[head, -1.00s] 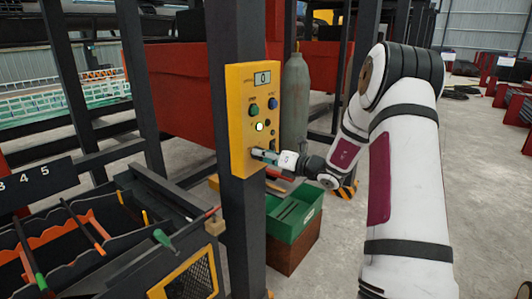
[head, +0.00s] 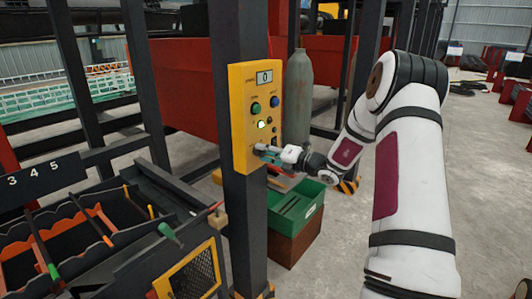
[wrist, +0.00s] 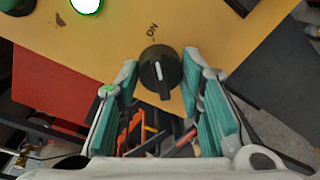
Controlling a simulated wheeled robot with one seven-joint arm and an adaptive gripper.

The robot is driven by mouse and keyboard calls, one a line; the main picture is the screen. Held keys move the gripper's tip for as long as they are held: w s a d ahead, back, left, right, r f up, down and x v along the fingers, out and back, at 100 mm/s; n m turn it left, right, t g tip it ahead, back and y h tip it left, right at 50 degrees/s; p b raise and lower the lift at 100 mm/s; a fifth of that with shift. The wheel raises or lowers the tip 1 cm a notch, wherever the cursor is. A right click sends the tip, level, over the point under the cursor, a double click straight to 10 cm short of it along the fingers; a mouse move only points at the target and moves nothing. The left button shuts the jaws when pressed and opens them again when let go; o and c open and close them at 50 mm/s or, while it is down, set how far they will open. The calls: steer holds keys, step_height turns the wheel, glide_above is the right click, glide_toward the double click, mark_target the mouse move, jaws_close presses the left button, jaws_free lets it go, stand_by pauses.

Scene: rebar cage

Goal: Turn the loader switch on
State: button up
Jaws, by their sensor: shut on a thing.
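The loader switch (wrist: 160,71) is a round black knob low on the yellow panel (wrist: 215,30). In the wrist view its white mark points up toward the printed ON label. My gripper (wrist: 163,85) has its teal-padded fingers on both sides of the knob and is shut on it. In the head view my gripper (head: 264,150) reaches the lower part of the panel from the right and hides the switch there. A lit green-white lamp (head: 262,124) sits above the switch; it also shows at the top of the wrist view (wrist: 86,4).
The panel hangs on a dark upright post (head: 245,220). Green and blue buttons sit above the lamp, under a display reading 0. A grey gas cylinder (head: 298,95) and a green crate (head: 305,212) stand behind. A black bin rack (head: 100,235) is at left. Open floor lies to the right.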

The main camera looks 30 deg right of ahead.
steer(key=o, duration=1.2)
steer(key=shift+c, duration=0.2)
steer(key=v, duration=1.2)
